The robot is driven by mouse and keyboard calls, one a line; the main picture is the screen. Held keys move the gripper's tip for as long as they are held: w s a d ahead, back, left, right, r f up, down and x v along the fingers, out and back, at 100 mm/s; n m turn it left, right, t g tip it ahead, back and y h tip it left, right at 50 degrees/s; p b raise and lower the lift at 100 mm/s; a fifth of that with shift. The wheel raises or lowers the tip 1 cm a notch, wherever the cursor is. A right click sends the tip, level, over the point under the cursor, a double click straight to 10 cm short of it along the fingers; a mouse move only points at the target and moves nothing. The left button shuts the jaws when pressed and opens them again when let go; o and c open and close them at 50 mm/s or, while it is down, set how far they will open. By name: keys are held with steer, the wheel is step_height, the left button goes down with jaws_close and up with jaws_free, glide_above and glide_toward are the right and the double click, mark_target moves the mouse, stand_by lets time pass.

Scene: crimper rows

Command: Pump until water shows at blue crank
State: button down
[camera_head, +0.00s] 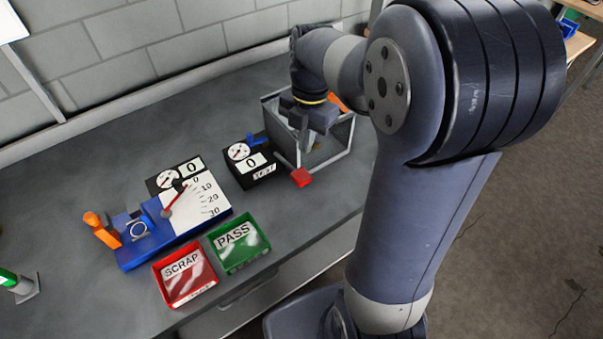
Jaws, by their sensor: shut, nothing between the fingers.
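A small blue crank (257,139) sits at the back of a black box that carries a round gauge (238,152) and a white counter (256,163) reading 0. No water can be made out at it. No part is clearly recognisable as a pump. My gripper (309,137) points down into a clear-walled, grey-framed box (338,150) to the right of the crank. It is shut and appears empty; its fingertips are partly hidden by my arm and the box.
A blue fixture (150,244) has an orange lever (101,228) and a red-needled scale (203,200). A second black counter (188,168) reads 0. A red SCRAP tray (185,277) and green PASS tray (238,242) stand in front. The bench's back left is clear.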

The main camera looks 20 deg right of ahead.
mark_target(303, 174)
steer(key=f+b, duration=0.6)
steer(key=f, duration=0.1)
steer(key=shift+s+a, duration=0.25)
steer(key=shift+a, duration=0.05)
steer(key=shift+f, duration=0.1)
stand_by(0.3)
